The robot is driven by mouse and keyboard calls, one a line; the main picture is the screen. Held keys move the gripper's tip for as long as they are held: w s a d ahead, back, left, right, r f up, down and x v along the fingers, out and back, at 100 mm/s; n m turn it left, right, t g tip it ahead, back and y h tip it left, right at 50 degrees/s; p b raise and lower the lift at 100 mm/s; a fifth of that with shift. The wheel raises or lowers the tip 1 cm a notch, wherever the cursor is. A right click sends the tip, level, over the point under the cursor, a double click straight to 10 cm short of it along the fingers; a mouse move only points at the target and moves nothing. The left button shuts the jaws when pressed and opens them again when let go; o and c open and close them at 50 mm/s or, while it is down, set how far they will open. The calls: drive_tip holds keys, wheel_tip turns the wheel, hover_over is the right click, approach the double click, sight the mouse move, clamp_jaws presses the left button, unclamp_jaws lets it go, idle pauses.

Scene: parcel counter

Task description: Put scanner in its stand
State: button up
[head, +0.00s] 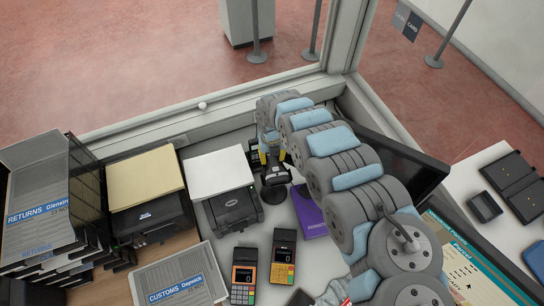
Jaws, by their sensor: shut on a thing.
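My gripper (272,154) is at the far side of the counter, below the end of my grey and blue arm. It is shut on the scanner (275,174), a small dark device just under the fingers. A black stand (273,194) with a flat base is directly below the scanner. The two dark shapes overlap in this view, so I cannot tell whether the scanner is seated in the stand or only above it. The fingertips and the scanner's upper part are partly hidden by the gripper.
A printer (235,208) with white paper stands left of the stand. A purple folder or box (308,212) lies to its right, partly under my arm. Two card terminals (283,258) lie in front. A monitor (402,160) and a screen (465,262) are at right. Window frame behind.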

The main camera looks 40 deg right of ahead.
drive_tip(key=shift+f, duration=0.45)
drive_tip(key=o, duration=1.2)
drive_tip(key=shift+b, duration=0.3)
wheel_tip(320, 180, up, 12)
drive_tip(key=shift+w+r, duration=0.1)
